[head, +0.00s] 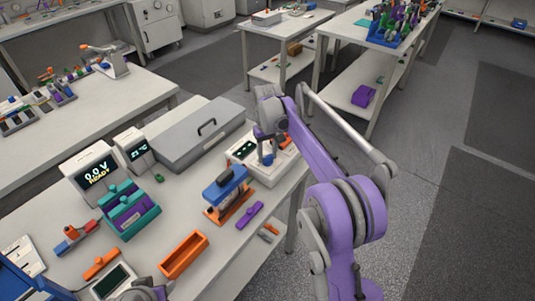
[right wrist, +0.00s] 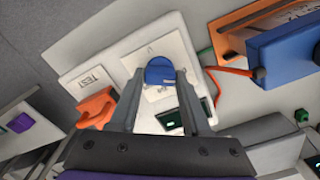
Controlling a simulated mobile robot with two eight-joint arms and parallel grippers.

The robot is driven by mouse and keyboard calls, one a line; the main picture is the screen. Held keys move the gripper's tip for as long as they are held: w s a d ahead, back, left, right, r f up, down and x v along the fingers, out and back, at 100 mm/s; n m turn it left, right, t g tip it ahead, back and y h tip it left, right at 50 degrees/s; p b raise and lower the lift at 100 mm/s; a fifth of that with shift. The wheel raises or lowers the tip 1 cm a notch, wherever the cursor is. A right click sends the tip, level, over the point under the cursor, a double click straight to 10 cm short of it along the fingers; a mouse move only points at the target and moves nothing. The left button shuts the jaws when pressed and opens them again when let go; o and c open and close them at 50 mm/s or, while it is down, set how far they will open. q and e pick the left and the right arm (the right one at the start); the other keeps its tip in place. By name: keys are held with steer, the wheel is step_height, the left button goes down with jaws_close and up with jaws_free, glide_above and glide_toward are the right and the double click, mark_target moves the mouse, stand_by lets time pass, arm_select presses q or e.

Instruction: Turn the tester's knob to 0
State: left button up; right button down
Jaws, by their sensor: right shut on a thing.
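The tester is a white box (head: 262,176) near the right edge of the bench, with a dark green-lit display on top. Its blue knob (right wrist: 160,72) sits on a pale dial plate (right wrist: 150,50) in the right wrist view. My right gripper (right wrist: 160,76) reaches down over the tester, its grey fingers closed on both sides of the knob. It also shows in the head view (head: 267,148), where it partly hides the tester's top. The dial marks are too small to read. A TEST label (right wrist: 91,78) and an orange part (right wrist: 97,106) lie beside the dial. My left gripper's fingers are not visible.
A grey lidded case (head: 195,140) stands behind the tester. A blue block on an orange holder (head: 228,192) and a purple piece (head: 249,215) lie in front.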

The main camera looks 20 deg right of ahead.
mark_target(268, 156)
steer(key=shift+n, duration=0.3)
steer(key=shift+c, duration=1.8)
jaws_free()
steer(key=shift+r, duration=0.1)
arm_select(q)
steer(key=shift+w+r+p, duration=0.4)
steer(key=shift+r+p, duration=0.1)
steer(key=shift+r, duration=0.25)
arm_select(e)
step_height(268, 156, up, 11)
steer(key=shift+s, duration=0.1)
